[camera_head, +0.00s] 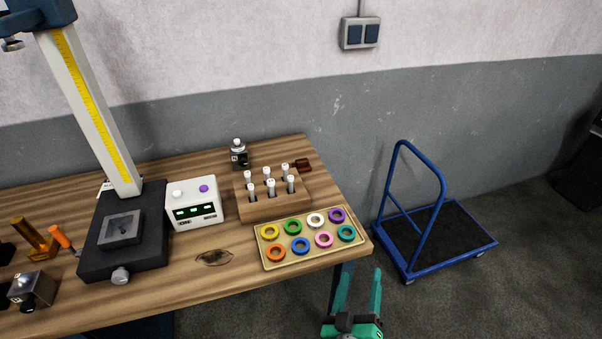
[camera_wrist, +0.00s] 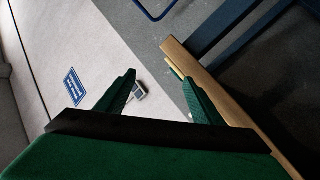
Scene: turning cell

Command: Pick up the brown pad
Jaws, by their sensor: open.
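A small dark reddish-brown piece (camera_head: 303,165), which looks like the brown pad, lies at the back right of the wooden table (camera_head: 190,262), close behind the wooden holder. The holder's right end stands just in front of it. My gripper (camera_head: 361,273) is open and empty, its green fingers apart, beyond the table's right front corner and well in front of the pad. The open fingers (camera_wrist: 159,78) also show in the wrist view with nothing between them. The pad cannot be made out in the wrist view.
A wooden holder (camera_head: 277,207) with several white-capped vials and a tray (camera_head: 265,249) of coloured rings stand between gripper and pad. A white box (camera_head: 193,204) and a height stand (camera_head: 151,235) are further left. A blue trolley (camera_head: 432,238) stands right of the table.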

